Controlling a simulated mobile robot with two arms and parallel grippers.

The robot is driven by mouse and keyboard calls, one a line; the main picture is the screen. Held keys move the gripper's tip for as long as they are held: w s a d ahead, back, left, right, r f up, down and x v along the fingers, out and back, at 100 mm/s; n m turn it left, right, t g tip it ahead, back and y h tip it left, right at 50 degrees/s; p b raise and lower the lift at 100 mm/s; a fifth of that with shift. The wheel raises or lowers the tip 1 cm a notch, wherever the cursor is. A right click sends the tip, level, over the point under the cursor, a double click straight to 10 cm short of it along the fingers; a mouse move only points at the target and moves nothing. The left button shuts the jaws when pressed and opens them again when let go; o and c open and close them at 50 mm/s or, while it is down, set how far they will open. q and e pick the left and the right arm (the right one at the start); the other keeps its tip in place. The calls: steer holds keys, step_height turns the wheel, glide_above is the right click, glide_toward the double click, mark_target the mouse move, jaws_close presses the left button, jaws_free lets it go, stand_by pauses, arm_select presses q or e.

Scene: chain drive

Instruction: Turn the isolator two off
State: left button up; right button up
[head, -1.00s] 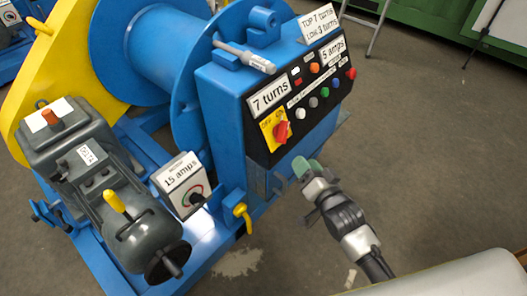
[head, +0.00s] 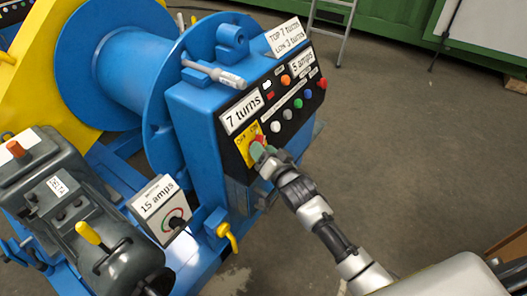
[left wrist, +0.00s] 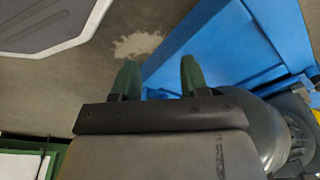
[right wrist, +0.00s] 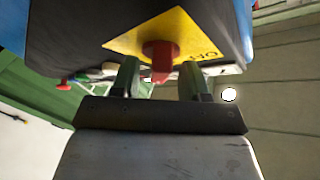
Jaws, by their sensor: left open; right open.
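The isolator is a red rotary knob on a yellow plate (head: 243,146) on the blue machine's black panel. In the head view my right gripper (head: 261,154) covers most of it. In the right wrist view the red knob (right wrist: 160,56) stands out from the yellow plate (right wrist: 189,36), which carries lettering. The open fingers of my right gripper (right wrist: 160,76) are on either side of the knob; I cannot tell whether they touch it. No isolator is clearly labelled "two". My left gripper (left wrist: 158,76) is open and empty above the floor, beside blue framework.
The panel has several coloured buttons (head: 297,103) and a "7 turns" label (head: 241,112). A grey box marked "15 amps" (head: 157,203) with a black dial stands below left, beside a yellow handle (head: 228,238). A grey motor (head: 75,215) fills the lower left. Floor to the right is open.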

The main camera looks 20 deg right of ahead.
steer(key=shift+c, duration=0.4)
jaws_close()
